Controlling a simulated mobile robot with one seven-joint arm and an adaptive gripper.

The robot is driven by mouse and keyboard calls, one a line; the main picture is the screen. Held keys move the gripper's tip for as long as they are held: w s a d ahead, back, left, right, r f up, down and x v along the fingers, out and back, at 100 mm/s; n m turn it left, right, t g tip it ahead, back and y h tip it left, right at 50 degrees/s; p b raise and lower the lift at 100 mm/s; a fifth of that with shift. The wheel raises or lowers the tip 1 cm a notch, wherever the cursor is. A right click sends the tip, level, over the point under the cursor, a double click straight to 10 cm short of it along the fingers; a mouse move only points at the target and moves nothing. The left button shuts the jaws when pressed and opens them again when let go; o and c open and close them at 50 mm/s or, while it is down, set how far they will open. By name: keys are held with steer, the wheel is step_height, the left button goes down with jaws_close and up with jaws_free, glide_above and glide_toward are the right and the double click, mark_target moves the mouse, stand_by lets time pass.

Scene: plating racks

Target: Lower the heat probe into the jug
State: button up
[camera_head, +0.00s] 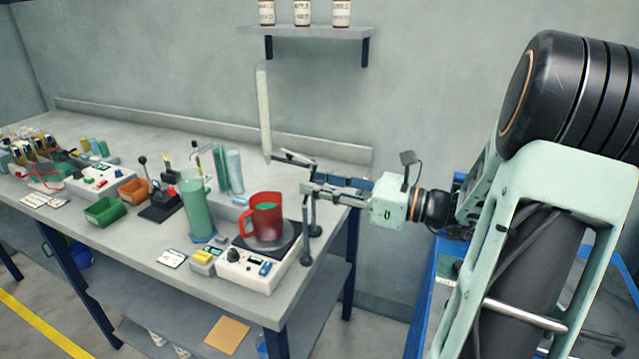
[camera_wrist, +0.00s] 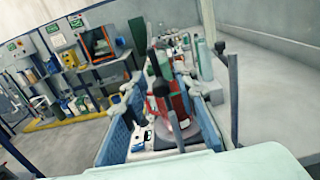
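The red jug (camera_head: 262,222), with a handle and green contents, stands on a round plate on the hot-plate unit (camera_head: 243,272). It also shows in the wrist view (camera_wrist: 179,103). My gripper (camera_head: 288,172) is above and to the right of the jug, pointing left. A tall pale rod (camera_head: 263,105) stands upright just beyond the fingertips.
A green cylinder (camera_head: 194,208), a dark lever box (camera_head: 160,203) and orange (camera_head: 133,191) and green (camera_head: 105,212) bins lie left.

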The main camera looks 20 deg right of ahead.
jaws_close()
steer(key=shift+r+p, duration=0.2)
steer(key=shift+p, duration=0.2)
